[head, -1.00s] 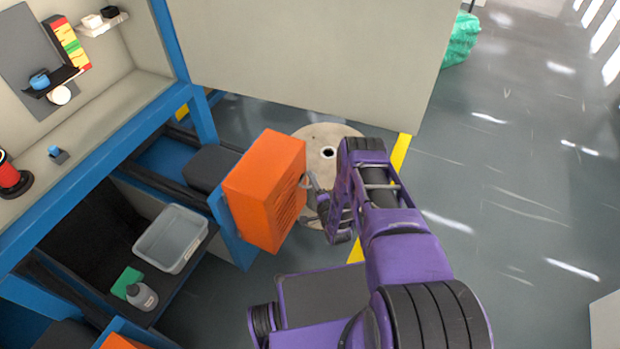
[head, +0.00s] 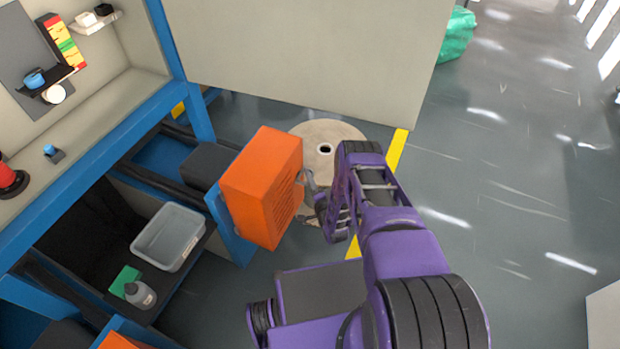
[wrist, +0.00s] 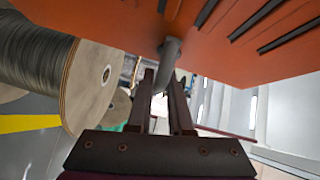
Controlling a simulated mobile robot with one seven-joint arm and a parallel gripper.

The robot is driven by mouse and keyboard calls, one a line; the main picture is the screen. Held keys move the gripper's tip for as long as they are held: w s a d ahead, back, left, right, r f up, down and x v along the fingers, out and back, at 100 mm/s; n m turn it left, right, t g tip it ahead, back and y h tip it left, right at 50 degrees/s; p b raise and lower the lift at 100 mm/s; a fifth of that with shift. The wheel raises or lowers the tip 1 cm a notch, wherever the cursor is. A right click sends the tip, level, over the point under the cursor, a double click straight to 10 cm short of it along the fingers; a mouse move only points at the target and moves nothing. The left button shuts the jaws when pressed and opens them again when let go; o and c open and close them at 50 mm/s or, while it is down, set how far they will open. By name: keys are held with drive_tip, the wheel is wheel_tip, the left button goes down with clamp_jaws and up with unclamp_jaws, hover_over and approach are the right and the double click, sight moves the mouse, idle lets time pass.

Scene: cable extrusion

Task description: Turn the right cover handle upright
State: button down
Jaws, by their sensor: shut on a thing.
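The orange cover (head: 258,190), a box with vent slots, is mounted at the end of the blue frame. A grey handle (head: 308,180) sticks out from its right face, and in the wrist view the handle (wrist: 169,52) reaches down from the orange surface. My gripper (head: 316,188) is at the handle, to the right of the cover. In the wrist view my gripper (wrist: 163,85) has its two dark fingers on either side of the handle's end and is shut on it. The handle's exact angle is hard to tell in the head view, as it is small and partly hidden.
A cable reel (head: 325,150) stands on the floor behind my gripper; wound cable (wrist: 30,55) shows at left in the wrist view. A pale panel (head: 310,60) stands behind. A clear bin (head: 168,237) sits on the lower left shelf. Floor at right is open.

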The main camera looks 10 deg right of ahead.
drive_tip(key=n+t, duration=0.2)
drive_tip(key=shift+n+t+y, duration=0.3)
drive_tip(key=shift+w, duration=0.1)
drive_tip(key=c, duration=0.8)
unclamp_jaws()
drive_tip(key=shift+c, duration=0.2)
